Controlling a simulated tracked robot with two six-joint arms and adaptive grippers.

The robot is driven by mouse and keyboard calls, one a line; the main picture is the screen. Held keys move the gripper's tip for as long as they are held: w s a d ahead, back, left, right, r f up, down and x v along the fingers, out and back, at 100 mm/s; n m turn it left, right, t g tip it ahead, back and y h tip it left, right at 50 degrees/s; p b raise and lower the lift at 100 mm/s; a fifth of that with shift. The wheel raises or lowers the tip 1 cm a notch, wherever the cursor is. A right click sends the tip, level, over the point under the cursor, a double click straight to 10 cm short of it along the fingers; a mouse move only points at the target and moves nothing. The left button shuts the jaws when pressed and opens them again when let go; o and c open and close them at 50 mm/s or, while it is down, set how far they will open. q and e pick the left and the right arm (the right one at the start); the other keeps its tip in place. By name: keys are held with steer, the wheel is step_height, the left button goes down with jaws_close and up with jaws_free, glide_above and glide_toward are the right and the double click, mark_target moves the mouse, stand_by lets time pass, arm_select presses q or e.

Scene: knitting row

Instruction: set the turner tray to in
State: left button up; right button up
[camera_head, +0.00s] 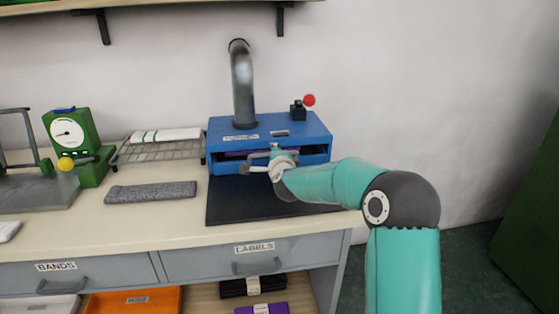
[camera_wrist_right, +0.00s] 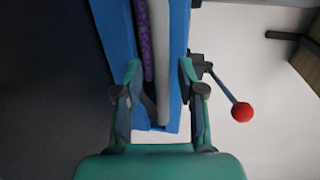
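The blue turner machine (camera_head: 270,132) stands at the back of the bench, with a curved metal pipe on top and a dark slot along its front. In the right wrist view, a pale grey bar (camera_wrist_right: 162,60) and a purple strip (camera_wrist_right: 147,45) lie side by side in the slot of the blue housing (camera_wrist_right: 180,30); I cannot tell how far in the tray sits. My right gripper (camera_head: 268,158) is at the machine's front and partly covers the slot. In its wrist view the fingers (camera_wrist_right: 160,68) are spread, one on each side of the slot. My left gripper is not in view.
A red-knobbed lever (camera_head: 308,101) stands at the machine's back right. A dark mat (camera_head: 232,205) lies in front. To the left are a wire rack (camera_head: 165,152) with a folded cloth, a grey knit strip (camera_head: 150,192) and a green dial gauge (camera_head: 72,140).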

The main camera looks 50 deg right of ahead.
steer(key=v, duration=1.1)
steer(key=shift+s+a, duration=0.2)
steer(key=shift+s, duration=0.05)
